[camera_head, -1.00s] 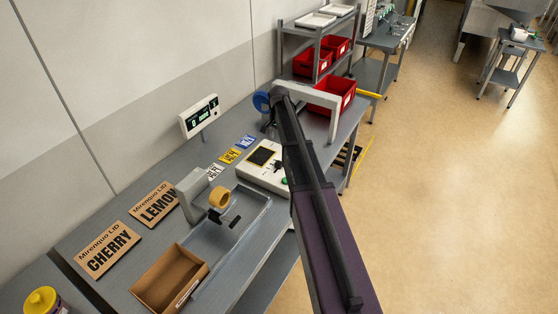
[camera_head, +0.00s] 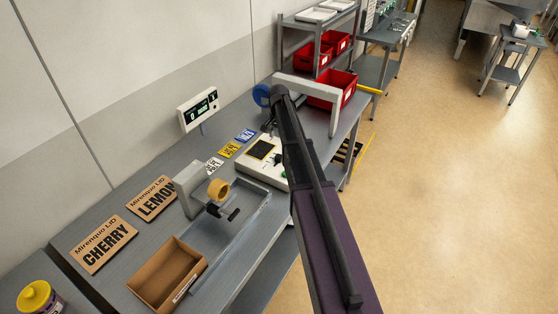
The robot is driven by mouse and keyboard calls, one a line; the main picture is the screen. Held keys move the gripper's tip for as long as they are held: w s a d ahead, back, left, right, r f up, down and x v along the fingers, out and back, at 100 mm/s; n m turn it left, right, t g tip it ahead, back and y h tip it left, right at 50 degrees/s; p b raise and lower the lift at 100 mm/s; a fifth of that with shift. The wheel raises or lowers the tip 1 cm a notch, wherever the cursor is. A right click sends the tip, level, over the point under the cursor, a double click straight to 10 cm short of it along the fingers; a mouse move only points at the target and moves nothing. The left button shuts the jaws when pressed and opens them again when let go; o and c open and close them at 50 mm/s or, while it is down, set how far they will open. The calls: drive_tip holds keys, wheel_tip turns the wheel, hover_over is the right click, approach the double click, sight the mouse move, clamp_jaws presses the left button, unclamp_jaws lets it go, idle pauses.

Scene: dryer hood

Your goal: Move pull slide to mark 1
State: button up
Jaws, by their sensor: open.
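My arm rises from the bottom right of the view and crosses the right part of the bench. Its far end stands in front of a white arch-shaped frame (camera_head: 318,91). I cannot make out my gripper or its fingers; the arm hides what lies behind it. A small dark part shows just left of the arm, but I cannot tell what it belongs to. A flat white device (camera_head: 262,169) with a dark panel and a green button stands on the bench, partly behind my arm. I cannot pick out the pull slide or mark 1 for certain.
A grey stand with a tan ring (camera_head: 218,188) and black handle stands on the bench. An open cardboard box (camera_head: 165,278), LEMON (camera_head: 153,199) and CHERRY (camera_head: 104,244) signs and a display (camera_head: 198,109) are at left. Red bins (camera_head: 341,84) stand behind.

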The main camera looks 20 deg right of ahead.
sight(279, 156)
drive_tip(key=shift+f+b, duration=5.05)
drive_tip(key=shift+f, duration=0.3)
